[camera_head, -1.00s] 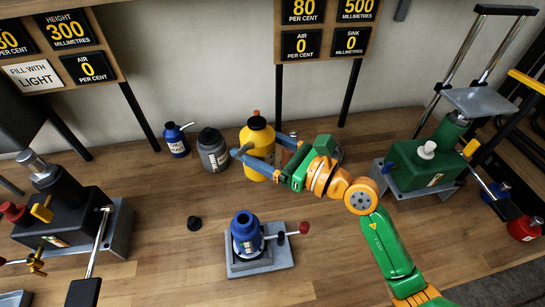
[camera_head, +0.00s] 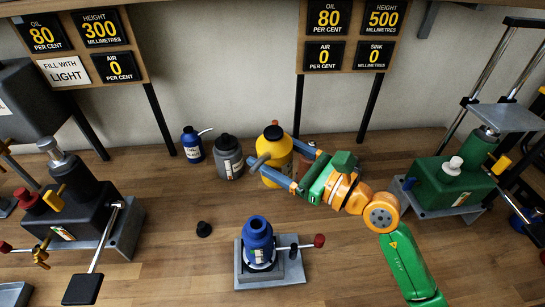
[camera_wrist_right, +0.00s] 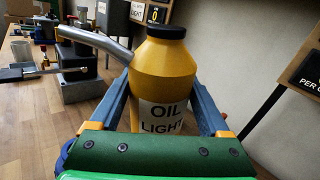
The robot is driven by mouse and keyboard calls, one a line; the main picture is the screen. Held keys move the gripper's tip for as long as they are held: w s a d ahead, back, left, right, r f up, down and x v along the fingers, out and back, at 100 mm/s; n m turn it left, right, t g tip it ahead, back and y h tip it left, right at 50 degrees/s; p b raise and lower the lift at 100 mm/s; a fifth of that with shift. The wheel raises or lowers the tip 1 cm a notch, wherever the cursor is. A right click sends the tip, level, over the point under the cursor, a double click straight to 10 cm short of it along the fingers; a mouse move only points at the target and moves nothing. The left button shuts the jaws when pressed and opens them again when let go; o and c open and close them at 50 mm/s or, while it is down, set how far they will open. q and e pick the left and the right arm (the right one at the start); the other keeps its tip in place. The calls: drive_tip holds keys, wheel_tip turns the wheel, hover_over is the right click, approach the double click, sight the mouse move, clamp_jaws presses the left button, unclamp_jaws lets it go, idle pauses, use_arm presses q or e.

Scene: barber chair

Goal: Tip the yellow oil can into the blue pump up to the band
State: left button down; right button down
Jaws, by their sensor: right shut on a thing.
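The yellow oil can (camera_head: 270,150) stands upright at the back of the bench, with a black cap and a grey spout. In the right wrist view the can (camera_wrist_right: 165,75) shows an "OIL LIGHT" label and sits between my fingers. My right gripper (camera_head: 280,172) is shut on it. I cannot tell whether its base touches the bench. The blue pump (camera_head: 258,238) stands upright on a grey base at front centre, its top opening uncovered and a pale label on its side. The band cannot be made out. My left gripper is out of view.
A small blue can (camera_head: 193,147) and a grey bottle (camera_head: 229,158) stand left of the oil can. A black jack (camera_head: 75,195) stands left, a green jack (camera_head: 450,182) right. Bench between can and pump is clear.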

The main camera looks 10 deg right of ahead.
drive_tip(key=shift+w+d+f+n+b, duration=0.1)
drive_tip(key=shift+w+d+n+b, duration=0.1)
drive_tip(key=shift+n+b, duration=0.4)
drive_tip(key=shift+w+d+n+b, duration=0.1)
drive_tip(key=shift+w+n+b, duration=0.1)
drive_tip(key=shift+n+b, duration=0.4)
drive_tip(key=shift+r, duration=0.25)
drive_tip(key=shift+s+a+r+n+y+b, duration=0.1)
drive_tip(key=shift+r+n+y+b, duration=0.1)
drive_tip(key=shift+n+y+b, duration=0.35)
drive_tip(key=shift+r, duration=0.1)
drive_tip(key=shift+n+b, duration=0.25)
drive_tip(key=shift+b, duration=0.5)
drive_tip(key=shift+r+n, duration=0.15)
drive_tip(key=shift+n, duration=0.15)
